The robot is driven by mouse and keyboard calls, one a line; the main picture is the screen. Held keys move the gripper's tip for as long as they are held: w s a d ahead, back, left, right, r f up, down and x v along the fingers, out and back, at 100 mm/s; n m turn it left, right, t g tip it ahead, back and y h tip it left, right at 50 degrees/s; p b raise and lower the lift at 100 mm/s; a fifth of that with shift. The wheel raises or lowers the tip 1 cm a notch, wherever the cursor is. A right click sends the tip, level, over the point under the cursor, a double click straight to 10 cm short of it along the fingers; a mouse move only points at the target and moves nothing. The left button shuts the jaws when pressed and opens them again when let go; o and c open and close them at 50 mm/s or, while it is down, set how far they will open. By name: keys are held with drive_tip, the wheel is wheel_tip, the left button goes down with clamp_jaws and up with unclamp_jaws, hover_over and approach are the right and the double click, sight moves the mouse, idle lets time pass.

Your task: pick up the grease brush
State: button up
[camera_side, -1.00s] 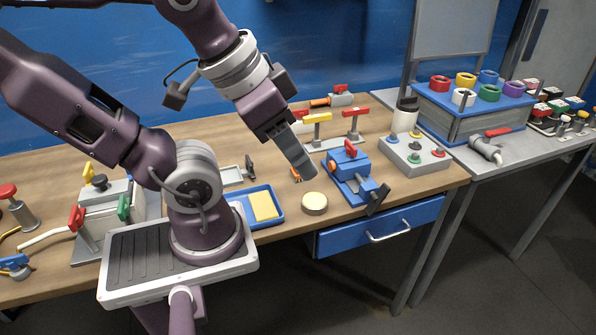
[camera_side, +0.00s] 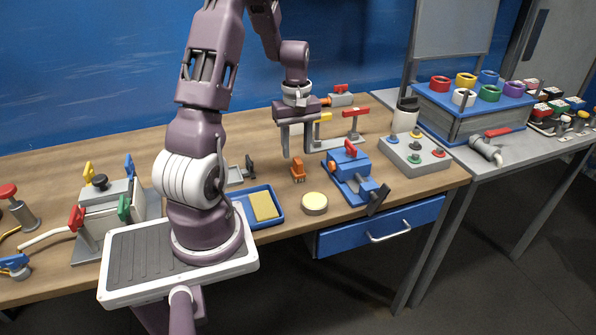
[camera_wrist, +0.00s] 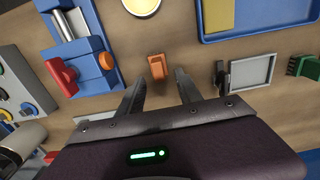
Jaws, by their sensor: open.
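A small orange block-like piece, seemingly the grease brush, stands on the wooden bench in the side view (camera_side: 298,170) and in the wrist view (camera_wrist: 156,67). Its bristles cannot be made out. My gripper (camera_side: 298,154) points down, open and empty, with its fingers apart. In the side view its fingertips appear just above and behind the orange piece. In the wrist view my gripper (camera_wrist: 158,81) has the orange piece showing between and just beyond its fingertips. No contact is visible.
The blue vise (camera_side: 352,182) stands right of the orange piece. A grey frame (camera_wrist: 250,72) and a green comb-like piece (camera_wrist: 304,67) lie right in the wrist view.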

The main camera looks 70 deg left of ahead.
sight(298, 160)
drive_tip(key=f, duration=0.4)
drive_tip(key=shift+w+d+f, duration=0.1)
drive_tip(key=shift+d+f, duration=0.1)
drive_tip(key=shift+f, duration=0.2)
clamp_jaws()
